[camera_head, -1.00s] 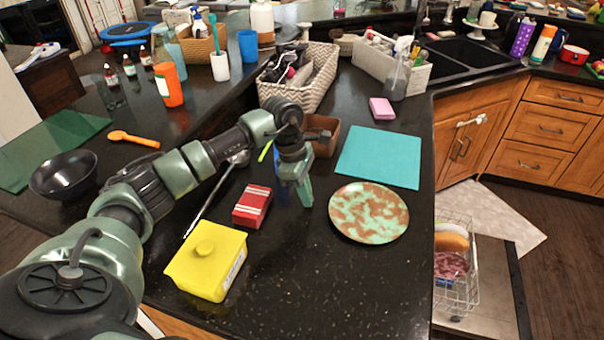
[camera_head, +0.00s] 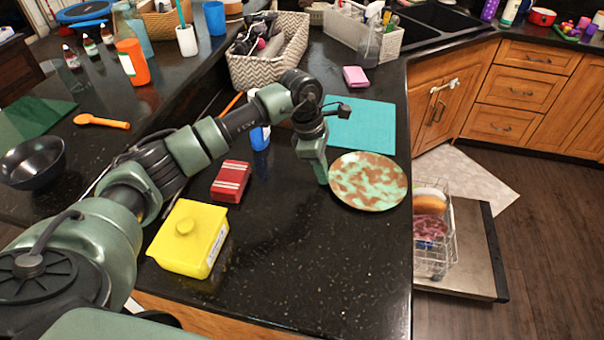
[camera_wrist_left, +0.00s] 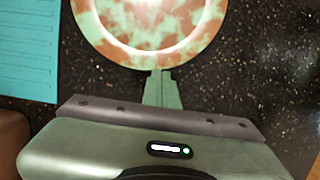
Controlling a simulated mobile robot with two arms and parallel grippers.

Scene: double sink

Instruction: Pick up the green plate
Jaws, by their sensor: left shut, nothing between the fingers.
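The green plate (camera_head: 368,182), mottled green and brown, lies flat on the dark counter near its right edge. My left gripper (camera_head: 322,181) is shut and empty, pointing down at the plate's left rim in the head view. In the left wrist view, the plate (camera_wrist_left: 150,58) fills the top middle, and the shut fingers (camera_wrist_left: 162,76) reach its near rim. I cannot tell whether the fingertips touch the rim. My right gripper is not in view.
A teal mat (camera_head: 361,127) lies behind the plate. A red box (camera_head: 231,182) and a yellow lidded container (camera_head: 188,240) stand to the left. A patterned basket (camera_head: 270,62) is farther back. The counter in front of the plate is clear.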

